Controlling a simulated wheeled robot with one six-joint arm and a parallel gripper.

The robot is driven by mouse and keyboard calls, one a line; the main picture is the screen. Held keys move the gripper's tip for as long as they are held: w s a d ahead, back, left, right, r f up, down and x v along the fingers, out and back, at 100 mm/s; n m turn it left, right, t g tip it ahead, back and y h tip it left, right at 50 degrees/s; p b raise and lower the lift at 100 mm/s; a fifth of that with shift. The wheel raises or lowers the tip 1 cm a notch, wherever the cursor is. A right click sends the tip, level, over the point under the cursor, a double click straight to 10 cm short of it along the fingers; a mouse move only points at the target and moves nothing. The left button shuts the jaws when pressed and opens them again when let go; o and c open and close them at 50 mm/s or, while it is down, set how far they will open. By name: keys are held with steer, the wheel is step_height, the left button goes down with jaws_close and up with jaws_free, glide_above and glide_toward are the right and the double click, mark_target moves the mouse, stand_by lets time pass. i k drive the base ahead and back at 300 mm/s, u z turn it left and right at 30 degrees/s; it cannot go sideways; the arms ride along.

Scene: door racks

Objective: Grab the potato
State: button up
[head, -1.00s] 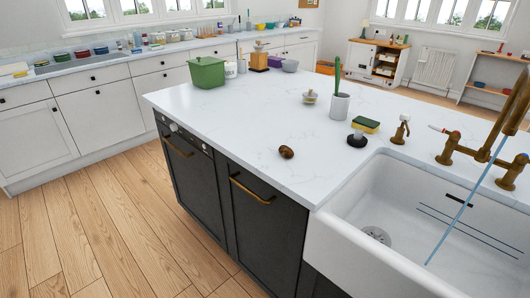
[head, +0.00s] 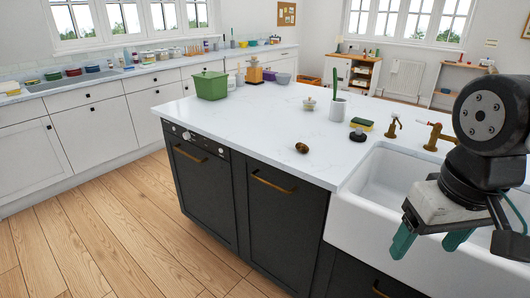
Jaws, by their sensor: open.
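The potato (head: 302,147) is a small brown lump lying on the white island countertop (head: 250,125), near its front edge and left of the sink. My gripper (head: 428,243) is at the right of the head view, in front of the sink, with its two green-tipped fingers apart and pointing down. Nothing shows between them. It is well to the right of the potato and apart from it. The potato is fully in view.
A white sink (head: 372,190) with a brass tap (head: 437,137) is set in the island. A sponge (head: 361,124), a black round item (head: 359,136) and a cup (head: 338,109) stand behind the potato. A green box (head: 210,85) is farther left. Counter around the potato is clear.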

mark_target(303, 148)
steer(key=u, duration=0.45)
steer(key=k, duration=0.55)
steer(key=u, duration=1.2)
steer(key=i, duration=1.35)
steer(key=z, duration=0.8)
steer(key=i, duration=0.6)
steer(key=z, duration=0.9)
steer(key=i, duration=0.25)
steer(key=z, duration=0.3)
